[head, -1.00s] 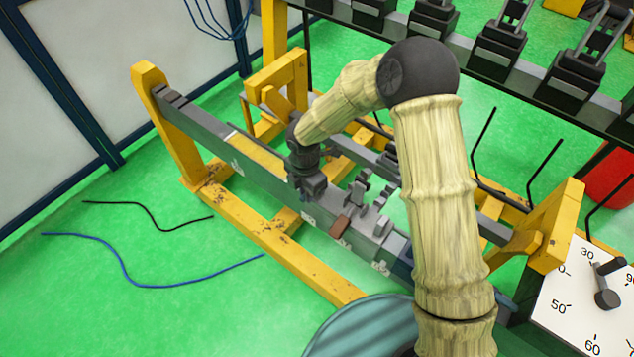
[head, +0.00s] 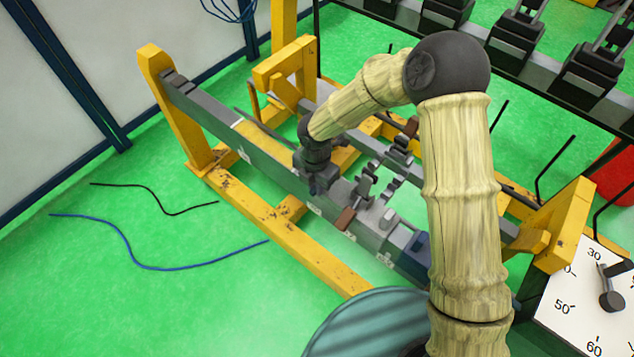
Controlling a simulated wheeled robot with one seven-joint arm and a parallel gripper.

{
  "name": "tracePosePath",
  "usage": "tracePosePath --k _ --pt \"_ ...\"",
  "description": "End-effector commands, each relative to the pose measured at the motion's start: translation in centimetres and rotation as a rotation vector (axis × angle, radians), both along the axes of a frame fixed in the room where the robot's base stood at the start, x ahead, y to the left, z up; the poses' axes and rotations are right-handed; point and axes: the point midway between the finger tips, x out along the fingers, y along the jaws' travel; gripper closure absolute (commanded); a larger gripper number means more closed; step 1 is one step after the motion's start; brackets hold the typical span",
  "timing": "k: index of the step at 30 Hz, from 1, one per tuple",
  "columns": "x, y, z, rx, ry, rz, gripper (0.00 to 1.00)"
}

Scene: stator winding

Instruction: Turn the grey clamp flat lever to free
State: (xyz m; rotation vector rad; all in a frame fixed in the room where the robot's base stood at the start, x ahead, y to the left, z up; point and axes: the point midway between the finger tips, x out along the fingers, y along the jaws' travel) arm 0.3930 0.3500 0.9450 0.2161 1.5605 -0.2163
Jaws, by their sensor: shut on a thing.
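My gripper (head: 318,187) is low over the near grey beam, left of a group of grey clamp parts (head: 365,188). Its jaws are shut on a small part there, which I take to be the grey clamp's flat lever. The gripper hides most of that lever, so its angle cannot be told.
The grey beam (head: 207,118) rests in a yellow frame (head: 235,190). A second beam behind carries another brown piece (head: 411,127). A dial board (head: 580,305) stands at lower right. Blue and black cables (head: 150,266) lie on the open green floor at left.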

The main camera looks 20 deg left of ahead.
Motion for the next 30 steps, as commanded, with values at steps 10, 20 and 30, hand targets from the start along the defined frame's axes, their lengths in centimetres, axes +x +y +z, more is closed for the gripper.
tracePosePath --k 10,20,30 --pt "0.1 -0.1 0.1 -0.001 -0.002 0.000 0.62" --pt "0.2 -0.1 1.4 0.001 -0.003 -0.003 0.62" --pt "0.2 -0.1 7.7 0.002 -0.006 -0.004 0.62"
